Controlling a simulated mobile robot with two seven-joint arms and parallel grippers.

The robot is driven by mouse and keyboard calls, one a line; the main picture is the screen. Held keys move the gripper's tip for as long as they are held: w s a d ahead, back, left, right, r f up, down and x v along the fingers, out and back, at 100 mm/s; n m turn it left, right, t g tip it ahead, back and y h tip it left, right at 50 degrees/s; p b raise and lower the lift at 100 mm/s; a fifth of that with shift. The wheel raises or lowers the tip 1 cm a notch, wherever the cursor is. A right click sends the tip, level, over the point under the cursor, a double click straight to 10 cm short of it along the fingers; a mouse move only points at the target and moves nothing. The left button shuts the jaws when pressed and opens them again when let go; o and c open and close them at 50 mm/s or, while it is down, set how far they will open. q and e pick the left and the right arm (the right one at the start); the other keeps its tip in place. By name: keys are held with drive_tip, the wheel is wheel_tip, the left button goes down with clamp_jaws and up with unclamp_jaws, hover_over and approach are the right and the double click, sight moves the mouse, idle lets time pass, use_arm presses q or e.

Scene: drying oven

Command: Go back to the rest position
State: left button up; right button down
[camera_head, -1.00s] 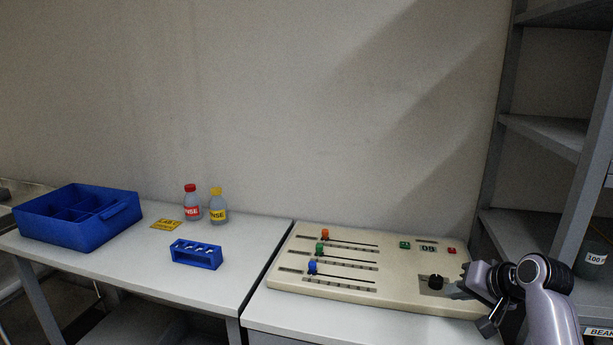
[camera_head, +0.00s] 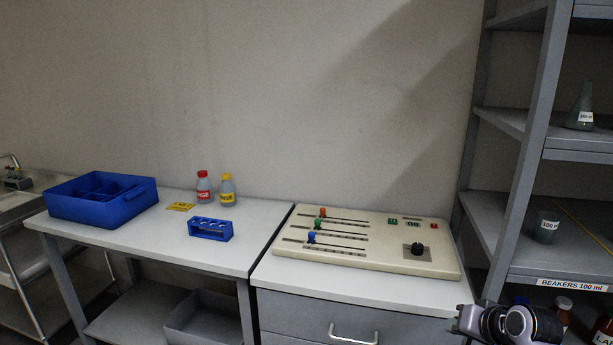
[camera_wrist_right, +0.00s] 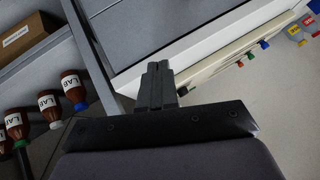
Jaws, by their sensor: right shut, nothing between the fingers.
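My right gripper (camera_wrist_right: 158,72) is shut and empty; its two fingers meet in the middle of the right wrist view. In the head view my right arm's end (camera_head: 488,320) is low at the right edge, in front of the bench and apart from the control panel. The beige control panel (camera_head: 385,262) lies on the right bench, with orange, green and blue sliders at its left and a black knob (camera_head: 415,249) at its right. Nothing touches the knob. My left gripper is not in view.
The left bench holds a blue bin (camera_head: 100,213), a blue rack (camera_head: 210,233) and two bottles (camera_head: 203,189). A grey shelf unit (camera_head: 520,150) with glassware stands close at the right. Brown labelled bottles (camera_wrist_right: 48,103) show on a shelf in the right wrist view.

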drive_tip(key=s+a+f+n+h, duration=0.1)
drive_tip(key=s+a+f+n, duration=0.2)
drive_tip(key=s+f, duration=0.9)
drive_tip(key=s+a+f+n, duration=0.1)
drive_tip(key=s+a, duration=0.2)
drive_tip(key=s, duration=0.5)
drive_tip(key=s+a+f+n+t+y, duration=0.1)
drive_tip(key=s+a, duration=0.3)
drive_tip(key=s, duration=0.4)
drive_tip(key=shift+a+f+n+t, duration=0.15)
drive_tip(key=shift+f+n+t, duration=0.15)
drive_tip(key=shift+f+n, duration=0.5)
drive_tip(key=shift+s, duration=0.1)
